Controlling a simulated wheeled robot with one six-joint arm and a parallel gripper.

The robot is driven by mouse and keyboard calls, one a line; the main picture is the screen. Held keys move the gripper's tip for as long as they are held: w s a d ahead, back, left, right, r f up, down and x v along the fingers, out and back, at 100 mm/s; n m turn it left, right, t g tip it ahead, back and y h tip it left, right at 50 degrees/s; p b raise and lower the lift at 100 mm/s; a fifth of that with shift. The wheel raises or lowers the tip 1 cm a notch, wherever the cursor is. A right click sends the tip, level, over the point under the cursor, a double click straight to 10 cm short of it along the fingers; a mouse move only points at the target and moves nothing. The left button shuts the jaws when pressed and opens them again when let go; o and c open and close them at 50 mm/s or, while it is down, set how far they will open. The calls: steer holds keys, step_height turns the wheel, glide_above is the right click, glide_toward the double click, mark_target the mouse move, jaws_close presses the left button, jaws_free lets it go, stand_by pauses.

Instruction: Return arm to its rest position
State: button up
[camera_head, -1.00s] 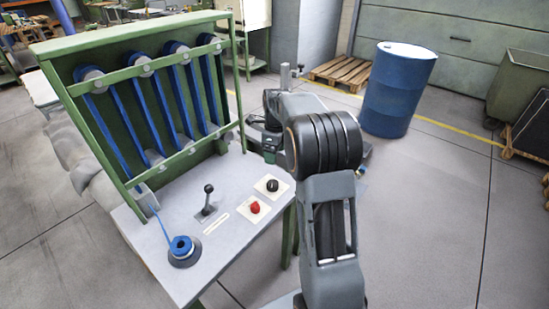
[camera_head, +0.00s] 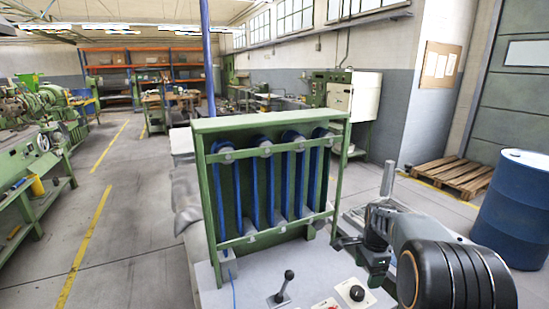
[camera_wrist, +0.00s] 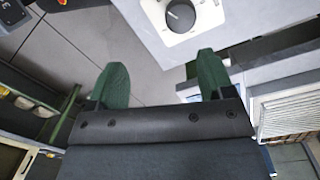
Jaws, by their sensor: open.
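My arm (camera_head: 450,275) shows at the lower right of the head view, bent, with its wrist part reaching beside the right side of the green rack (camera_head: 270,125). In the wrist view my gripper (camera_wrist: 160,82) has its two green fingers wide apart with nothing between them. Past the fingers lie grey floor tiles and the edge of the worktop. A black knob on a white plate (camera_wrist: 196,22) is above the right finger, apart from it. The gripper's fingers are hard to make out in the head view.
The worktop (camera_head: 245,285) carries a black lever (camera_head: 283,285) and a black knob (camera_head: 357,293). A blue barrel (camera_head: 525,210) and wooden pallets (camera_head: 455,175) stand at right. Green machines (camera_head: 30,150) line the left. The floor aisle (camera_head: 130,230) at left is clear.

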steer(key=s+a+r+n+t+p, duration=0.2)
steer(key=s+a+r+n, duration=0.3)
steer(key=s+n, duration=0.3)
steer(key=s+a+r+n+t+p, duration=0.2)
steer(key=s+a+r+n, duration=0.3)
steer(key=s+n, duration=0.4)
steer(key=s+a, duration=0.1)
steer(key=s, duration=0.1)
steer(key=shift+s+a+h, duration=0.15)
steer(key=shift+s+h, duration=0.15)
steer(key=shift+s, duration=0.1)
steer(key=shift+r, duration=0.1)
